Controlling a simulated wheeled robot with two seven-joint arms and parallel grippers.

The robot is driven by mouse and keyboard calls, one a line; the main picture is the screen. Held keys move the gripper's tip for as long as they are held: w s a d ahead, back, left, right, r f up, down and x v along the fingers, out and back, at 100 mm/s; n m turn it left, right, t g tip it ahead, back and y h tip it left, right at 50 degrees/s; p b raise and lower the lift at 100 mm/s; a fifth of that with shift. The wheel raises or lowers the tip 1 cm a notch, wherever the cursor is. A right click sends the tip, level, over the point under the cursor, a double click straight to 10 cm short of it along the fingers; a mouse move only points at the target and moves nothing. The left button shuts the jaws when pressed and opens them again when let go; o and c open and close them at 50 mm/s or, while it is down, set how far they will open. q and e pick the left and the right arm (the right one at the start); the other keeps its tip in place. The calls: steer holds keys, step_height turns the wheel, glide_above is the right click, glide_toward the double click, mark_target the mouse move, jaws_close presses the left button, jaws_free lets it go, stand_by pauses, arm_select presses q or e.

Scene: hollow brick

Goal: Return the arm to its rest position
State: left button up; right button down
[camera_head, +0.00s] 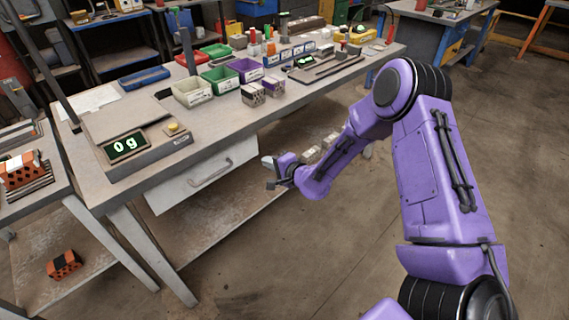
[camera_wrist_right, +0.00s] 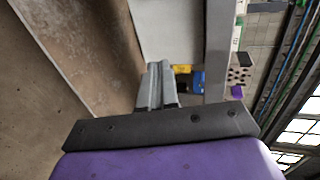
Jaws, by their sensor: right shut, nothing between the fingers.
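My right arm, purple with black joints, comes in from the lower right of the head view and bends toward the workbench. Its gripper (camera_head: 268,172) is in front of the bench, beside the drawer and below the bench top. In the right wrist view the two grey fingers (camera_wrist_right: 157,85) lie together, shut with nothing between them. My left arm and gripper are not in view.
An orange brick (camera_head: 64,264) lies on the lower left. Floor (camera_head: 330,260) around my arm is clear.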

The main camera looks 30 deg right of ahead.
steer(key=s+f+n+g+h, duration=0.2)
steer(key=s+f, duration=0.4)
steer(key=s, duration=0.7)
steer(key=s+a+f+n+g+h, duration=0.1)
steer(key=s+f+n+g+h, duration=0.1)
steer(key=s+f+n+g, duration=0.2)
steer(key=s+a+f+n+g+h, duration=0.1)
steer(key=s+f+g, duration=0.4)
steer(key=s, duration=1.6)
step_height(320, 180, down, 5)
steer(key=n+h, duration=0.1)
steer(key=n, duration=0.1)
steer(key=shift+s+a+n, duration=0.25)
steer(key=shift+s+n, duration=0.05)
